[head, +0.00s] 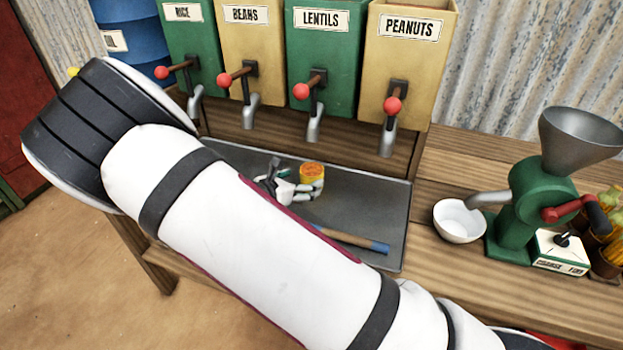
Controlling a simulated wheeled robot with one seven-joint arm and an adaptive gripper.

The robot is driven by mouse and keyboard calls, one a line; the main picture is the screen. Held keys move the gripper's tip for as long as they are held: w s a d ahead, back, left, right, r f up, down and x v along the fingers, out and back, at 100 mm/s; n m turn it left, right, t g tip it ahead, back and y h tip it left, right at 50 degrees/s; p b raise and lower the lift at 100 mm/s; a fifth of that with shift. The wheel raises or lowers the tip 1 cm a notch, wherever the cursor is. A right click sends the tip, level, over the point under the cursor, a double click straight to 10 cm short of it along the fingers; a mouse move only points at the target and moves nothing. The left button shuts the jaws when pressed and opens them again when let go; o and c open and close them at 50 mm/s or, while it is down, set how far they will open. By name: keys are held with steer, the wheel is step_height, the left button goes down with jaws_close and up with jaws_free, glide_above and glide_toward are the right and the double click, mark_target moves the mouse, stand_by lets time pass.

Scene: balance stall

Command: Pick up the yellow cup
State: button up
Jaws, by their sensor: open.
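The yellow cup (312,171), a small yellow-orange cup, stands upright on the grey metal tray (392,200) below the dispensers. My gripper (297,180) is open at the cup, low over the tray. A light finger part lies in front of the cup's lower right side, and a dark finger part is to its left. The cup's lower part is hidden by the gripper. I cannot tell whether the fingers touch it. My white arm crosses the view and covers the tray's left and front parts.
Dispensers labelled rice, beans, lentils (325,60) and peanuts (408,65) stand behind the tray, with red-knobbed levers and spouts above it. A wooden stick with a blue end (360,241) lies in front. A white bowl (455,222) and a green grinder (530,205) stand right.

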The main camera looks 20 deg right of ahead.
steer(key=shift+x, duration=2.65)
steer(key=shift+s, duration=0.15)
steer(key=c, duration=1.4)
